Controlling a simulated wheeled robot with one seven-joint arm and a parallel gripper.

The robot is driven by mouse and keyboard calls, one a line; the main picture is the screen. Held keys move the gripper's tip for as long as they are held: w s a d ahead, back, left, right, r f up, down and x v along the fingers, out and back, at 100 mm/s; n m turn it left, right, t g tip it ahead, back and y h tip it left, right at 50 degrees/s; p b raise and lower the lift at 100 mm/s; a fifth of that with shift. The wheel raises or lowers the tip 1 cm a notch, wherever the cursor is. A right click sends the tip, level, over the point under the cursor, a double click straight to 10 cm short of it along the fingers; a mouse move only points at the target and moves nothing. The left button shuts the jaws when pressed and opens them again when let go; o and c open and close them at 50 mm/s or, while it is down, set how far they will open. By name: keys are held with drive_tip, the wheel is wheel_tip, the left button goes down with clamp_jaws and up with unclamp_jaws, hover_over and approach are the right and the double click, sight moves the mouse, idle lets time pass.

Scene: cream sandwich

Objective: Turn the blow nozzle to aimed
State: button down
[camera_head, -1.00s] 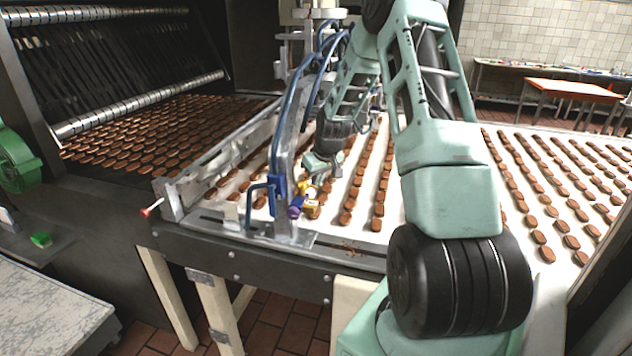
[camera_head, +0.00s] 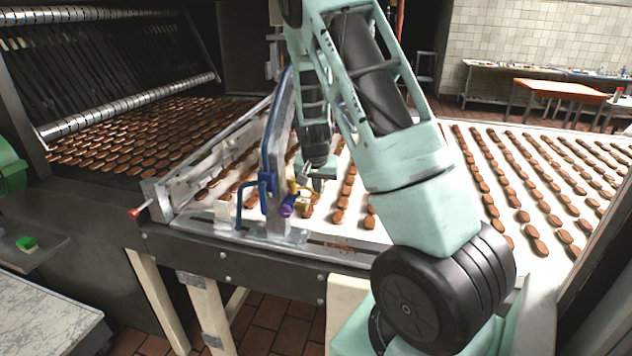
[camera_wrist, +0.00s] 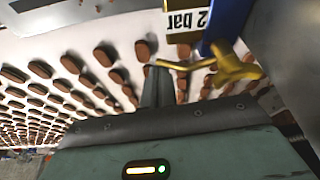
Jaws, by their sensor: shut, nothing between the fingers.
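In the wrist view a blue body (camera_wrist: 225,22) with a "2 bar" label and a brass-yellow forked part (camera_wrist: 235,68) show at the upper right.
Rows of brown biscuits (camera_head: 340,216) lie on the white conveyor belt (camera_head: 395,240) under and around my gripper. A tall metal post (camera_head: 279,135) stands right behind the fitting. A red-tipped rod (camera_head: 135,212) sticks out at the conveyor's left corner.

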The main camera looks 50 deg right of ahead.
drive_tip(key=a+m+p, duration=0.1)
drive_tip(key=s+a+m+g+p, duration=0.1)
drive_tip(key=m, duration=0.1)
drive_tip(key=a+m+p, duration=0.1)
drive_tip(key=m, duration=0.1)
drive_tip(key=shift+s+g, duration=0.3)
drive_tip(key=shift+s, duration=0.1)
drive_tip(key=shift+a, duration=0.2)
idle(0.4)
